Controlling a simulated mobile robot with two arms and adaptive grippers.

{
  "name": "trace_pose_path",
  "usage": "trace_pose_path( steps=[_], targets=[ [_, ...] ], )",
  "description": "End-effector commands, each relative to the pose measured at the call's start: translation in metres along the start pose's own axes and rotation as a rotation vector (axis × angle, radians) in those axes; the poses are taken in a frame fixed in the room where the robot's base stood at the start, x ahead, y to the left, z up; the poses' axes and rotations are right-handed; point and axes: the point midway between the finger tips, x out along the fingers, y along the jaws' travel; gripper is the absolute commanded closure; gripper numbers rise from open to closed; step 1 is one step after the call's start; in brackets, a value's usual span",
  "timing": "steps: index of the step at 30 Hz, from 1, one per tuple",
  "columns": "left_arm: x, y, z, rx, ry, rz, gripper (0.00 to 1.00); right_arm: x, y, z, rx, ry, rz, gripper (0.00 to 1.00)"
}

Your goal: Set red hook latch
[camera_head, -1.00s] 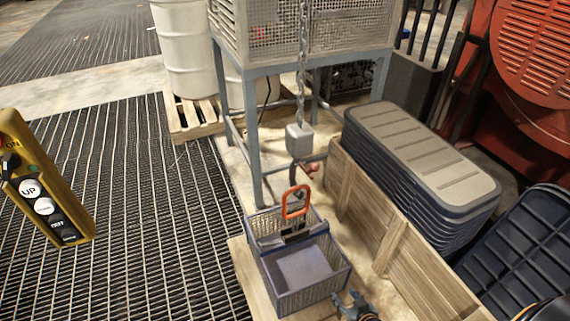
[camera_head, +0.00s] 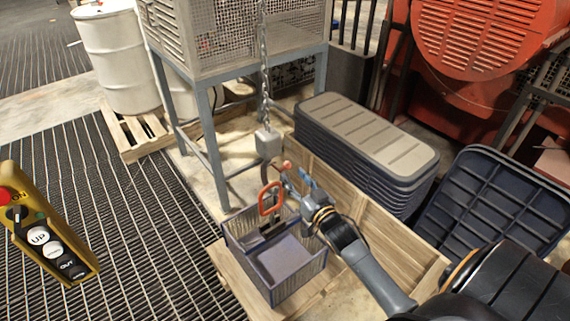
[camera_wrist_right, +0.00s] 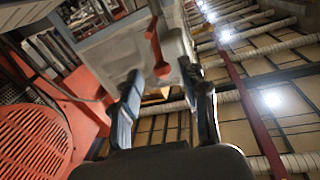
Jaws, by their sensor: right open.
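The red hook latch (camera_head: 286,165) sits on the side of the dark hook, below a grey block (camera_head: 267,143) on a hanging chain (camera_head: 264,75). The hook is by the orange handle (camera_head: 270,199) of a grey basket (camera_head: 287,285); whether it bears the handle is unclear. My right gripper (camera_head: 298,181) is open beside the hook, close to the latch. In the right wrist view, the red latch (camera_wrist_right: 156,48) shows just beyond and between the open fingertips (camera_wrist_right: 163,78), with no clear contact. My left gripper is out of view.
A yellow control pendant (camera_head: 45,232) is at the left. The basket stands on a wooden pallet (camera_head: 232,272) with a wooden side wall (camera_head: 372,215). Stacked grey lids (camera_head: 365,140) are behind that wall. A blue-grey metal frame (camera_head: 211,150) stands behind the hook.

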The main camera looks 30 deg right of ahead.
Motion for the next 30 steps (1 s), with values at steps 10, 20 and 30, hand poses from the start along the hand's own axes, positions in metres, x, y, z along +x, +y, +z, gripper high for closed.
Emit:
trace_pose_path(
  steps=[10,20,30],
  targets=[
    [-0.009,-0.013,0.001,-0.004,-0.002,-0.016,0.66,0.053,0.000,-0.001,-0.002,0.000,0.001,0.56],
    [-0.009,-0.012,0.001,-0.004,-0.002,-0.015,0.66,0.059,0.000,0.001,-0.002,-0.001,0.000,0.56],
    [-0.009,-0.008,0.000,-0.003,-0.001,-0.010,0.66,0.059,0.000,0.000,-0.002,-0.001,0.000,1.00]
  ],
)
